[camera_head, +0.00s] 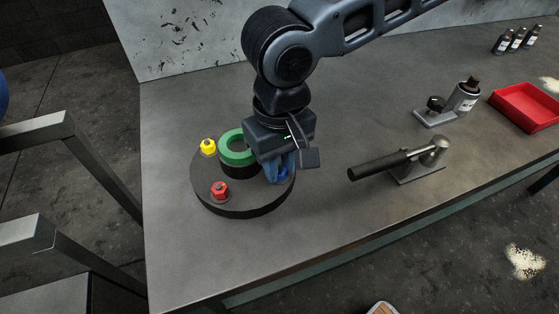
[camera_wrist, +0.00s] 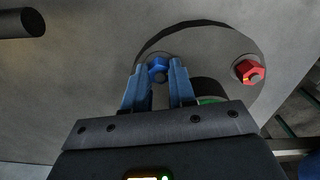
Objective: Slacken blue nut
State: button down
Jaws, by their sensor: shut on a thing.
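The blue nut (camera_wrist: 158,69) sits near the edge of a dark round base, between the two blue fingers of my gripper (camera_wrist: 160,80) in the wrist view. My gripper (camera_head: 280,172) points down over the right side of the base (camera_head: 240,206) in the head view and is shut on the blue nut. There the fingers hide the nut. A red nut (camera_head: 220,191) stands at the front of the base and also shows in the wrist view (camera_wrist: 249,71). A yellow nut (camera_head: 208,147) stands at the back left. A green ring (camera_head: 236,147) sits on a black hub in the middle.
A hammer-like tool with a black handle (camera_head: 378,166) rests on a stand to the right. A can on a grey holder (camera_head: 462,97), a red tray (camera_head: 527,106) and small bottles (camera_head: 509,41) are farther right. The grey tabletop (camera_head: 240,262) is clear in front.

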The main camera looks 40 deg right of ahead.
jog(key=shift+n, duration=0.3)
jog(key=n+p, duration=0.2)
jog(key=n, duration=0.1)
jog(key=shift+r+p, duration=0.15)
jog(key=shift+p, duration=0.2)
jog(key=n+p, duration=0.1)
jog(key=n, duration=0.4)
jog(key=shift+n+p, duration=0.4)
jog(key=n, duration=0.4)
jog(key=shift+n+p, duration=0.3)
jog(key=shift+p, duration=0.05)
jog(key=n, duration=0.4)
jog(key=shift+f+n, duration=0.2)
jog(key=shift+n, duration=0.1)
jog(key=n, duration=0.4)
jog(key=shift+n, duration=0.3)
jog(key=n+b, duration=0.1)
jog(key=n, duration=1.3)
jog(key=shift+n+b, duration=0.3)
jog(key=shift+b, duration=0.05)
